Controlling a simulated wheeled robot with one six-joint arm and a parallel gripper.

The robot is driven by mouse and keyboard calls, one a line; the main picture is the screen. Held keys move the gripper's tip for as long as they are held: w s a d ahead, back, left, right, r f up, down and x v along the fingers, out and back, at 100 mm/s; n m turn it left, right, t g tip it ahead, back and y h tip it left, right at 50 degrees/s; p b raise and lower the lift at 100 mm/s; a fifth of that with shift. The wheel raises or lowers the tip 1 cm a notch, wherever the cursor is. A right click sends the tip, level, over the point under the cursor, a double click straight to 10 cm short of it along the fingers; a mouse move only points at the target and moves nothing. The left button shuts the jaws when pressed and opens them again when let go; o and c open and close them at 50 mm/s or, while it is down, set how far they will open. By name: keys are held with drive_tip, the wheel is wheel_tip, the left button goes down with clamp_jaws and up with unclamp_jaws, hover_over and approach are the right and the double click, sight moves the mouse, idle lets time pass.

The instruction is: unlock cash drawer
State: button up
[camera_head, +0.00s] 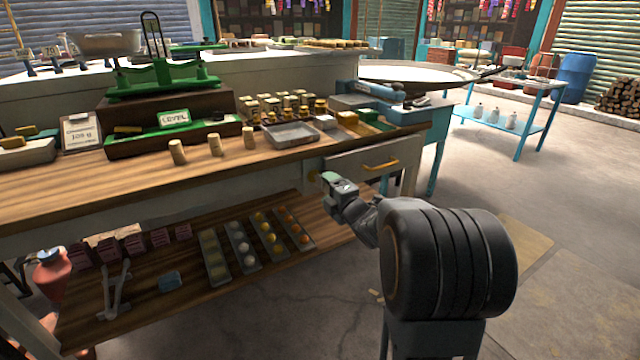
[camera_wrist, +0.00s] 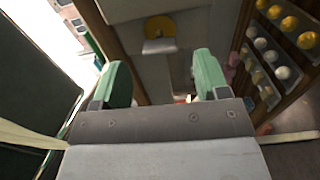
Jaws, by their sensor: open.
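The cash drawer (camera_head: 350,168) is a grey front with a brass handle (camera_head: 381,164) under the right end of the wooden counter; it looks closed. A round brass lock plate (camera_wrist: 160,27) shows ahead of my gripper in the wrist view, with a small pale tab (camera_wrist: 160,46) beside it; I cannot tell if the tab is a key. In the head view, the lock plate (camera_head: 313,175) sits left of the drawer, close to my gripper. My gripper (camera_head: 332,180) is open and empty. Its green-tipped fingers (camera_wrist: 157,82) are apart, short of the lock plate.
A green balance scale (camera_head: 165,75), wooden cylinders (camera_head: 215,145) and a metal tray (camera_head: 291,135) stand on the counter. Trays of round items (camera_head: 243,246) lie on the lower shelf. A blue table (camera_head: 530,93) stands at right. Floor to the right is mostly free.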

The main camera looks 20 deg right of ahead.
sight(321, 182)
drive_tip(key=shift+w+a, duration=0.15)
drive_tip(key=shift+w, duration=1.15)
drive_tip(key=shift+w+a, duration=0.15)
drive_tip(key=shift+w, duration=1.1)
drive_tip(key=shift+c, duration=0.4)
drive_tip(key=c, duration=0.8)
drive_tip(key=shift+c, duration=0.2)
drive_tip(key=shift+m, duration=0.3)
drive_tip(key=m, duration=0.4)
drive_tip(key=shift+m, duration=0.7)
drive_tip(key=shift+d+f, duration=0.1)
